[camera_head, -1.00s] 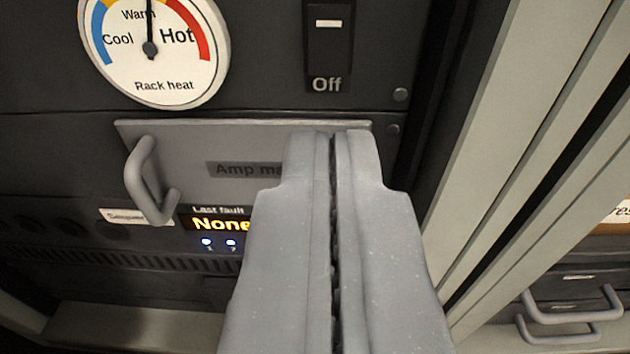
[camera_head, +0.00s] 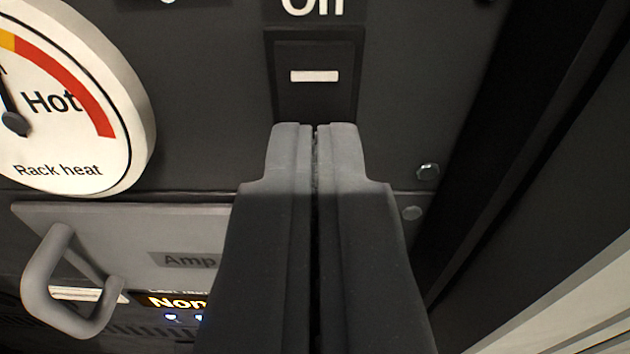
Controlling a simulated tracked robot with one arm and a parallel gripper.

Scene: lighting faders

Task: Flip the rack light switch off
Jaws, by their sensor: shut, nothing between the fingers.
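The rack light switch (camera_head: 314,77) is a black rocker with a white bar, set in the dark rack panel at the top centre of the view.
The round Rack heat dial (camera_head: 60,145) is at upper left. Below it a grey plate labelled Amp (camera_head: 130,225) has a protruding handle (camera_head: 45,280). A light frame edge (camera_head: 570,300) runs down the right.

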